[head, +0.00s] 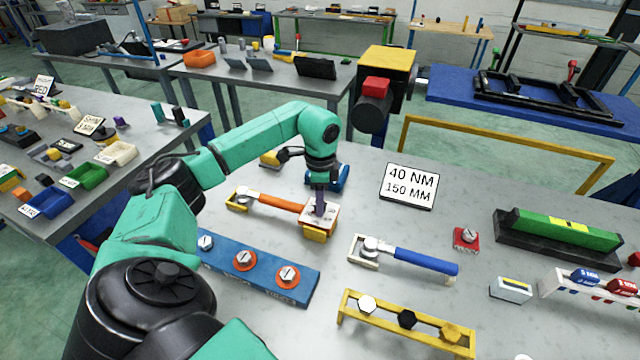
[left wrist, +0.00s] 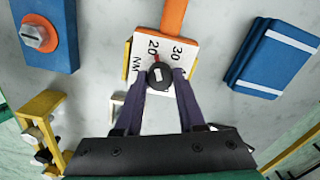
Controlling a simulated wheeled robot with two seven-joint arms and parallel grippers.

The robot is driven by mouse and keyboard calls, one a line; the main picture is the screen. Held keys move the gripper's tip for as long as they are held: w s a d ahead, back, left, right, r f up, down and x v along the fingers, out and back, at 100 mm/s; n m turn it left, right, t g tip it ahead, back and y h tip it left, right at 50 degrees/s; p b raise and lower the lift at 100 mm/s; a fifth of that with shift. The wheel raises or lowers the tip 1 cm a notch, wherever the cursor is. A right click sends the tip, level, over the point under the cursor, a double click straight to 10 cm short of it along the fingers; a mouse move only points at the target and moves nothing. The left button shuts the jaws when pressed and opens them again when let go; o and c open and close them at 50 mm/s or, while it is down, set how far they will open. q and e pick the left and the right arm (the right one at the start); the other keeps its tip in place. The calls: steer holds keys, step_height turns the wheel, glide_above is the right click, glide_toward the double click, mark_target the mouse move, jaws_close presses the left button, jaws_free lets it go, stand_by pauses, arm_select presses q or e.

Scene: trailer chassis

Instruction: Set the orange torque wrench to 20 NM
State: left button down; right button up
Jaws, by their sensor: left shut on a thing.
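The orange torque wrench (head: 270,199) lies on the grey table, its handle to the left and its white dial plate (head: 332,215) to the right. In the left wrist view its orange handle (left wrist: 174,15) runs up from the dial plate (left wrist: 183,62), which shows 20, 30 and NM. A black knob (left wrist: 158,76) sits on the plate; a small red mark beside it lies near the 20. My left gripper (head: 319,207) points down at the dial. In the left wrist view its fingertips (left wrist: 162,78) are shut on the knob. My right gripper is out of view.
A sign (head: 409,186) reads 40 NM, 150 MM. A green tool (head: 560,230) sits right. Bare table lies between the wrenches and the sign.

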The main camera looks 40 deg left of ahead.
arm_select(q)
steer(key=shift+n, duration=0.5)
steer(key=c, duration=0.5)
jaws_free()
step_height(320, 180, up, 9)
steer(key=shift+f+b, duration=0.15)
steer(key=shift+b, duration=0.7)
step_height(320, 180, up, 6)
steer(key=p, duration=0.2)
